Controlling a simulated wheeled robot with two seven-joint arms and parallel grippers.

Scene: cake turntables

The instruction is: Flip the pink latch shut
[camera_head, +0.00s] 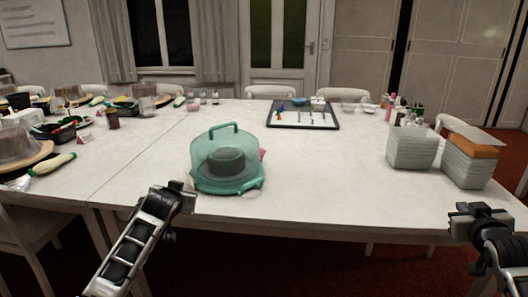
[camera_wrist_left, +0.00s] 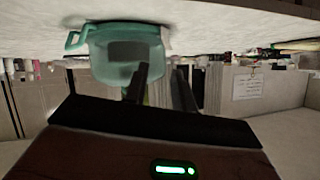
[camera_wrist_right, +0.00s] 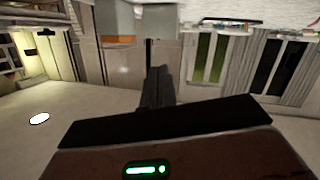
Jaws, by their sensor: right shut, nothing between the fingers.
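A teal see-through cake carrier (camera_head: 226,158) with a top handle stands on the white table and has a dark round cake inside. It shows upside down in the left wrist view (camera_wrist_left: 125,62). A small pink part, probably the latch (camera_head: 262,154), shows at the carrier's right edge; most of it is hidden behind the dome, and I cannot tell its position. My left gripper (camera_head: 184,190) is near the front table edge, left of and nearer than the carrier, apart from it; its fingers are spread and empty. My right gripper (camera_head: 478,210) is shut and empty at the far right.
Grey-white stacked containers (camera_head: 410,150) stand at the table's right, beside a stack with an orange top (camera_head: 470,150). A dark-rimmed tray (camera_head: 303,123) with small tools lies behind. Cluttered dishes fill the left table. The table right of the carrier is clear.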

